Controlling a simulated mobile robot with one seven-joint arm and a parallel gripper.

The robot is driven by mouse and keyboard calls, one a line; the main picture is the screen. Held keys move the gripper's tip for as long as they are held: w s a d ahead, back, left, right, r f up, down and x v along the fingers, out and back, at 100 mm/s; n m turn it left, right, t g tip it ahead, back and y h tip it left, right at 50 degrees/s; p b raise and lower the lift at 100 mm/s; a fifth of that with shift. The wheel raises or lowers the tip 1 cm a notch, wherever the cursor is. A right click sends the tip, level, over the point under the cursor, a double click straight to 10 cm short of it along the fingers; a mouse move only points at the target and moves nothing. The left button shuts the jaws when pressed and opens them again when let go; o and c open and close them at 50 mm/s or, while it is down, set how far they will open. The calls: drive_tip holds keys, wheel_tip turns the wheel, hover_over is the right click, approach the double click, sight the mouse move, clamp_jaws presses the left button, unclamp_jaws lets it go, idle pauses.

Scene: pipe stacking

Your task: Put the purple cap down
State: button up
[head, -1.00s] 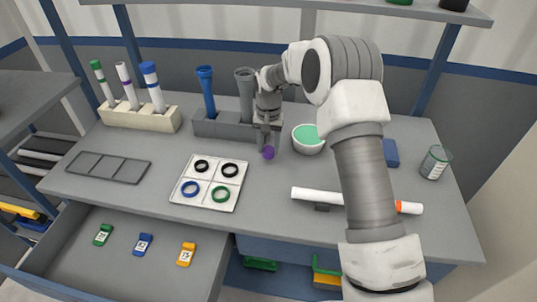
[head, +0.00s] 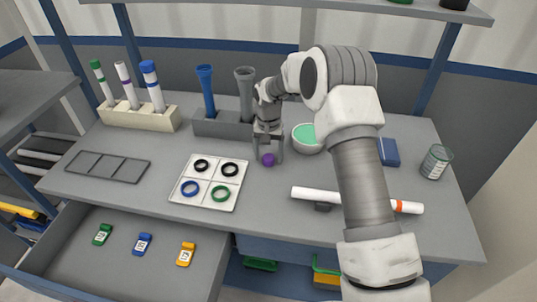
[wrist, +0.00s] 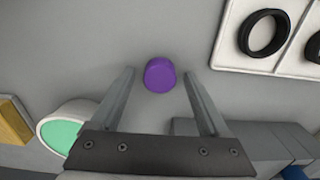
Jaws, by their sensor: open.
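The purple cap (head: 268,160) is on the grey bench top, just right of the white ring tray. In the wrist view the purple cap (wrist: 160,75) lies between the fingertips, with a clear gap on both sides. My gripper (head: 267,158) is open around it, pointing down, and does not touch it. The gripper's two fingers (wrist: 158,78) also show spread apart in the wrist view.
The white tray (head: 211,205) with several rings is left of the cap. A bowl (head: 307,147) with a green inside is right of my gripper. A grey holder (head: 222,126) with pipes stands behind. A white pipe (head: 318,195) lies in front right.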

drive_tip(key=shift+r, duration=0.1)
wheel_tip(320, 180, up, 12)
drive_tip(key=p, duration=0.1)
wheel_tip(320, 180, up, 11)
drive_tip(key=t, duration=0.1)
hover_over(269, 157)
drive_tip(key=s+d, duration=0.4)
drive_tip(key=s, duration=0.3)
drive_tip(key=s+d+r+n+t, duration=0.15)
drive_tip(key=s+d+r, duration=0.25)
drive_tip(key=s+r, duration=0.4)
drive_tip(key=s+d+t, duration=0.1)
drive_tip(key=s+d, duration=0.1)
drive_tip(key=s, duration=0.8)
drive_tip(key=s+d+f+t, duration=0.1)
drive_tip(key=s+d+t, duration=0.1)
drive_tip(key=s, duration=0.8)
drive_tip(key=shift+s+d+f+n, duration=0.15)
drive_tip(key=shift+d+n, duration=0.2)
drive_tip(key=shift+d, duration=0.15)
